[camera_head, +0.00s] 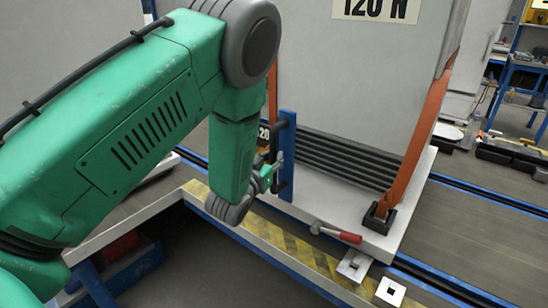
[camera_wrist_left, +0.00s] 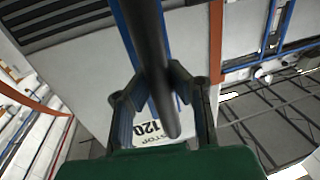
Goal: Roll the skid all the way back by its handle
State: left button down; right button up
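The skid (camera_head: 335,205) is a white platform carrying a tall white cabinet (camera_head: 350,85), held by orange straps. Its handle is a dark bar with blue uprights (camera_head: 287,155) at the skid's near left side. My left gripper (camera_head: 272,174) is beside the near upright, partly hidden by my green forearm. In the left wrist view, the dark handle bar (camera_wrist_left: 152,45) runs between the two fingers of my left gripper (camera_wrist_left: 158,78). The fingertips appear to touch the bar on both sides. My right gripper is not in view.
White square plates (camera_head: 390,291) lie by the yellow-black striped edge (camera_head: 270,232). Blue-edged rails (camera_head: 480,200) run along the floor to the right. Benches (camera_head: 525,75) stand at the far right.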

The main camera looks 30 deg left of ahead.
pick_arm(q)
jog(key=w+a, duration=0.1)
jog(key=a, duration=1.2)
jog(key=shift+a+p, duration=0.3)
jog(key=shift+p, duration=0.1)
jog(key=c, duration=1.6)
grip_release()
jog(key=shift+a, duration=0.15)
jog(key=shift+o, duration=0.9)
jog(key=shift+s+a+r, duration=0.1)
jog(key=shift+s+a, duration=0.1)
jog(key=s+d, duration=0.2)
jog(key=s, duration=0.9)
jog(key=shift+s, duration=0.25)
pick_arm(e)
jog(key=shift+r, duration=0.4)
